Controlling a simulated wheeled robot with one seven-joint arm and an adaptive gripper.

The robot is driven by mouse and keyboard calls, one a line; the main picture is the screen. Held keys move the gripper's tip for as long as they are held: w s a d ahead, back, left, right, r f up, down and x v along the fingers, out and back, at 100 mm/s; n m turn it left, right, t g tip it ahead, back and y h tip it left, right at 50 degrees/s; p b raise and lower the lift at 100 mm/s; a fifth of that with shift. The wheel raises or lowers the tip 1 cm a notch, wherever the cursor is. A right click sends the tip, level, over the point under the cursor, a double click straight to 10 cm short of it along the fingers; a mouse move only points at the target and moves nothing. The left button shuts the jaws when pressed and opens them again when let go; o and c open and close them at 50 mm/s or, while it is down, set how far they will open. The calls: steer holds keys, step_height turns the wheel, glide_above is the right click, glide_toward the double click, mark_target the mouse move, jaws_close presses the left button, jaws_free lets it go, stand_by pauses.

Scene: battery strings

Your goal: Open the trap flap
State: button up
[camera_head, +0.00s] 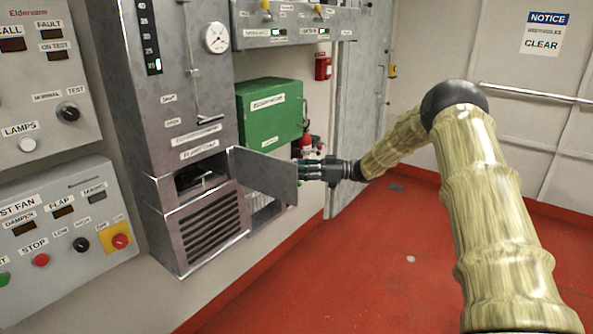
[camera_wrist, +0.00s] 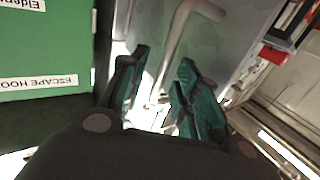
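The trap flap (camera_head: 264,176), a plain grey metal plate, stands swung out to the right of the grey cabinet (camera_head: 187,105). The opening (camera_head: 201,178) beside it is uncovered, dark inside, with a pale metal piece in it. My gripper (camera_head: 302,170) is at the flap's free right edge, its fingertips close to or touching it; I cannot tell which. In the wrist view my gripper (camera_wrist: 162,72) shows teal-padded fingers spread apart, with nothing clearly held between them.
A green escape hood box (camera_head: 270,110) hangs behind the flap and also shows in the wrist view (camera_wrist: 45,50). Control panels (camera_head: 65,230) stand at the left. The red floor (camera_head: 370,265) is clear.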

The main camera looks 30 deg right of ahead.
steer(key=v, duration=1.1)
steer(key=shift+f, duration=0.15)
